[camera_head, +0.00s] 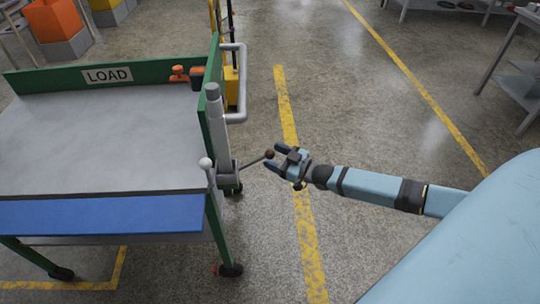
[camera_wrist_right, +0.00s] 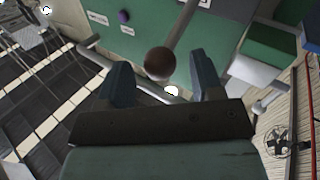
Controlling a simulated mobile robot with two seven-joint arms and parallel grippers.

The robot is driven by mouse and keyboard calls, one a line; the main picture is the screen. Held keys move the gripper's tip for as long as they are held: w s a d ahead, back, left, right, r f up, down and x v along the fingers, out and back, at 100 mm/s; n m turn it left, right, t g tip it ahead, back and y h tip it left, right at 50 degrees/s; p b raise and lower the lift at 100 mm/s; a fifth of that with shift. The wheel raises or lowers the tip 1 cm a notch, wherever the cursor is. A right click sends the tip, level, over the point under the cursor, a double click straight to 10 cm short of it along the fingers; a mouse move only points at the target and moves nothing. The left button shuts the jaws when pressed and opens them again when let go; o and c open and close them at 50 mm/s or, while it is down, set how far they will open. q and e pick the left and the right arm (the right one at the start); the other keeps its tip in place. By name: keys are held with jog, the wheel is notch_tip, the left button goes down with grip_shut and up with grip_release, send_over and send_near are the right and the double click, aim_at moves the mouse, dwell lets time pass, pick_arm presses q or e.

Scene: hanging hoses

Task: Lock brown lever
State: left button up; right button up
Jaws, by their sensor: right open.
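The brown lever's round knob (camera_head: 269,154) sits at the end of a thin metal rod that sticks out to the right from the grey post on the cart. In the right wrist view the brown knob (camera_wrist_right: 159,63) lies between and a little beyond the two fingers. My right gripper (camera_head: 278,158) is open around or just short of the knob; the head view does not show whether it touches. It also shows in the right wrist view (camera_wrist_right: 162,85). A second lever with a white knob (camera_head: 205,162) stands left of the post. My left gripper is not in view.
The cart has a grey top (camera_head: 100,140), a green frame, a blue front edge (camera_head: 100,215) and a LOAD sign (camera_head: 107,75). A grey post (camera_head: 215,120) and a bent pipe handle (camera_head: 241,80) stand at its right side.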

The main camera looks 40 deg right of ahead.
jog(key=shift+x, duration=1.05)
